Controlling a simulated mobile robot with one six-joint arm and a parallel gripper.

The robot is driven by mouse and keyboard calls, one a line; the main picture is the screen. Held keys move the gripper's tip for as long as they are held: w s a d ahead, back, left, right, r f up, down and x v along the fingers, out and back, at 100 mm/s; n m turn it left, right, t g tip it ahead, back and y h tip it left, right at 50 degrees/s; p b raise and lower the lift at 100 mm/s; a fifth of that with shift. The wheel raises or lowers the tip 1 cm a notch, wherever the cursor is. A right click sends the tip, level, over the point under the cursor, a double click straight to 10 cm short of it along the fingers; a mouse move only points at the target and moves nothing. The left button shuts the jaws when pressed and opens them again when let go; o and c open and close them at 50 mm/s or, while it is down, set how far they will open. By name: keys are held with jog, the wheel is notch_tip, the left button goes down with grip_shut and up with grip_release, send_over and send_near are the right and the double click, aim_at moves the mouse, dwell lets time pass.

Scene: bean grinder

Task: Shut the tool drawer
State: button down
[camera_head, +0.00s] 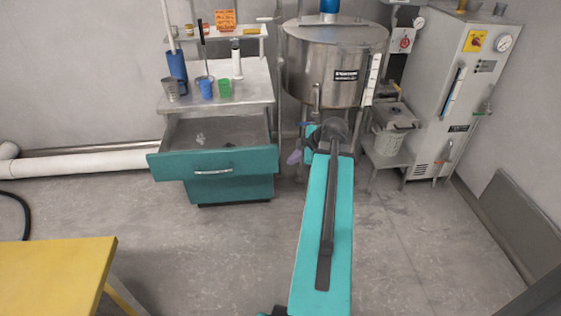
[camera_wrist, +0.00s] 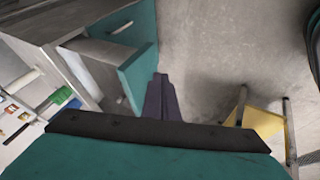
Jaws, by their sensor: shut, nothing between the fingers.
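The tool drawer (camera_head: 225,165) is pulled out of the teal cabinet under the steel worktop. Its teal front has a pale bar handle (camera_head: 213,172), and a small light item (camera_head: 200,139) lies inside. In the wrist view the open drawer's teal front (camera_wrist: 138,76) is left of my fingers.
A worktop (camera_head: 245,88) with cups stands above the drawer. A steel tank (camera_head: 330,65) and a grey machine (camera_head: 460,80) stand to its right. A yellow table (camera_head: 55,270) is at the front left. The floor (camera_head: 200,240) before the drawer is clear.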

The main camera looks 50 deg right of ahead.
jog(key=shift+w+f, duration=0.1)
jog(key=p, duration=0.1)
send_near(275, 164)
jog(key=shift+a+f, duration=1)
jog(key=shift+f, duration=0.8)
jog(key=w+d, duration=0.1)
jog(key=w+p, duration=0.1)
jog(key=shift+w+d, duration=0.3)
jog(key=shift+d, duration=0.1)
jog(key=shift+w+d, duration=0.1)
